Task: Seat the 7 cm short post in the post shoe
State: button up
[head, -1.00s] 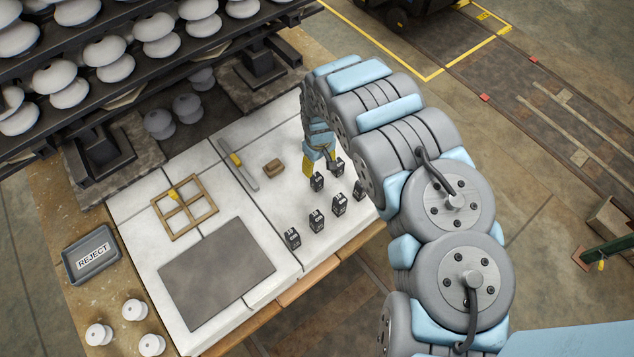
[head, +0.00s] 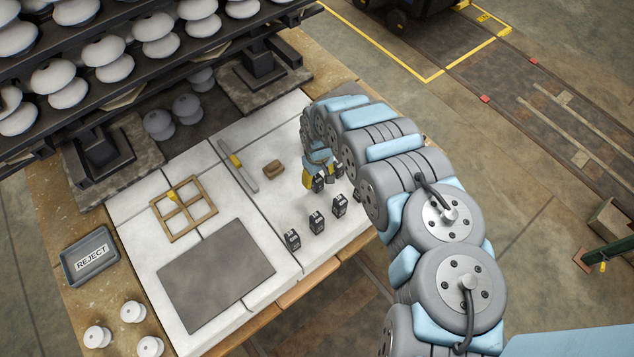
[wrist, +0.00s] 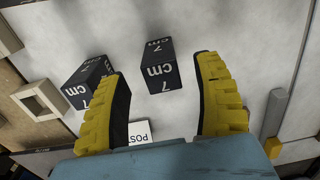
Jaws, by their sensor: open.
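My gripper (head: 318,177) is open, low over the right part of the white table among short black posts. In the wrist view its two yellow fingers (wrist: 160,75) are spread apart. A black post marked 7 cm (wrist: 160,66) shows in the gap between the fingertips, with nothing gripped. A second 7 cm post (wrist: 88,82) stands left of the left finger, partly behind it. A pale square block with a square hole (wrist: 40,100), which looks like the post shoe, lies at far left. A white label reading "POST" (wrist: 138,132) is partly hidden by my gripper.
Several more black posts (head: 317,222) stand near the table's front edge. A brown block (head: 273,168), a grey bar with a yellow part (head: 238,166), a wooden grid frame (head: 184,225) and a dark mat (head: 217,273) lie to the left. Loaded racks overhang the back.

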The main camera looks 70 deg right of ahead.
aim_at(317, 178)
jog(key=shift+w+f, duration=0.1)
jog(key=shift+f, duration=1.9)
grip_shut()
